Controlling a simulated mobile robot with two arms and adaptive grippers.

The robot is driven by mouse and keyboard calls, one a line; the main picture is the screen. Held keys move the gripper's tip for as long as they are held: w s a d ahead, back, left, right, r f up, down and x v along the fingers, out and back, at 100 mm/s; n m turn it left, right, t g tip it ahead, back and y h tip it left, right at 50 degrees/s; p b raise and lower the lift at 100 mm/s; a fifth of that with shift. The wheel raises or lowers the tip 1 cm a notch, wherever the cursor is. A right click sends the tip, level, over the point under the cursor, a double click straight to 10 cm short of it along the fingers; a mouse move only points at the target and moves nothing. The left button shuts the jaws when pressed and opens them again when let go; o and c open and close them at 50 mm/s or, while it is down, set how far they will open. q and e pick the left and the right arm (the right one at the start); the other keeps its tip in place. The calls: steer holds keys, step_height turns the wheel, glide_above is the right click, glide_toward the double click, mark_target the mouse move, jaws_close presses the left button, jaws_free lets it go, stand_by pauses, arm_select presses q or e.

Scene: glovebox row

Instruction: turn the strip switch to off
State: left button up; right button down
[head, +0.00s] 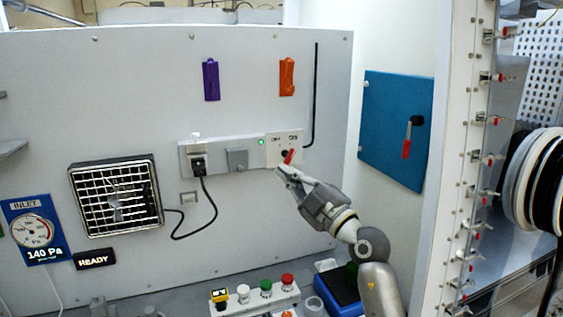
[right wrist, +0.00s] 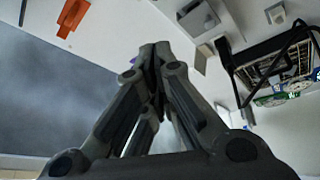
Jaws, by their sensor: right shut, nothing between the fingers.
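The strip switch (head: 289,156) is a small red lever on the white plate at the right end of the power strip (head: 224,160). Two small labels, which seem to read OFF on the left and ON on the right, sit above it. The lever is tilted, its upper end to the right, on the ON label's side. A green light (head: 261,142) glows beside the plate. My right gripper (head: 281,171) is shut and empty, its tips just below the lever; I cannot tell if they touch. In the right wrist view its fingers (right wrist: 154,52) meet, and the lever is not visible. My left gripper is out of view.
A black plug (head: 198,163) with a hanging cord sits in the strip, left of a grey socket cover (head: 237,158). A fan grille (head: 115,195) is lower left. Orange (head: 287,77) and purple (head: 211,80) holders are above. A button box (head: 255,297) stands below.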

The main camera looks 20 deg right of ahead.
mark_target(290, 157)
steer(key=w+a+r+g+h+p, duration=0.1)
steer(key=w+a+p, duration=0.15)
steer(key=w, duration=0.85)
steer(key=d, duration=0.1)
steer(key=d+f, duration=0.2)
steer(key=d, duration=0.1)
steer(key=shift+w+f+p, duration=0.1)
steer(key=shift+w+p, duration=0.1)
steer(key=shift+p, duration=0.2)
steer(key=shift+d, duration=0.1)
